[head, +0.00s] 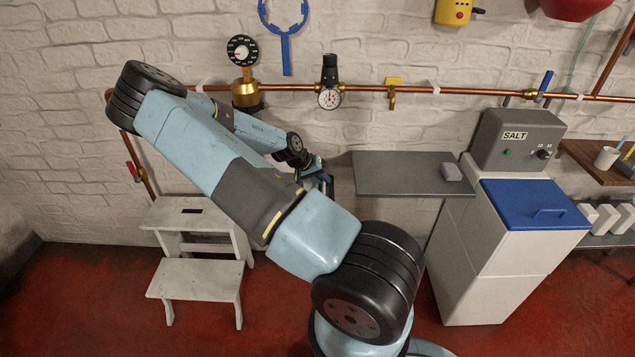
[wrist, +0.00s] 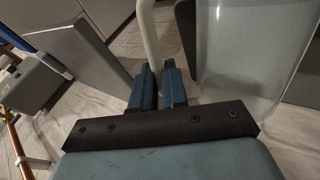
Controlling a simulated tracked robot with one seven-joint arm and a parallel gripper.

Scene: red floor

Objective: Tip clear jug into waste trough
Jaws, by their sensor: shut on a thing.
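My gripper (wrist: 158,70) has dark blue fingers shut on the pale handle (wrist: 149,30) of the clear jug (wrist: 250,45). The jug's see-through wall fills the right of the wrist view, beside the fingers. Its rim and any contents cannot be made out. In the head view my gripper (head: 320,177) is small, in front of the brick wall and left of the grey shelf; the jug is not clear there. I cannot pick out the waste trough in either view.
The grey wall shelf (head: 395,178) bears a small grey block (head: 451,172). Right of it stand a white cabinet with a blue lid (head: 530,203) and a SALT control box (head: 515,140). A white step stool (head: 195,275) stands left. A copper pipe (head: 445,89) with gauges runs along the wall.

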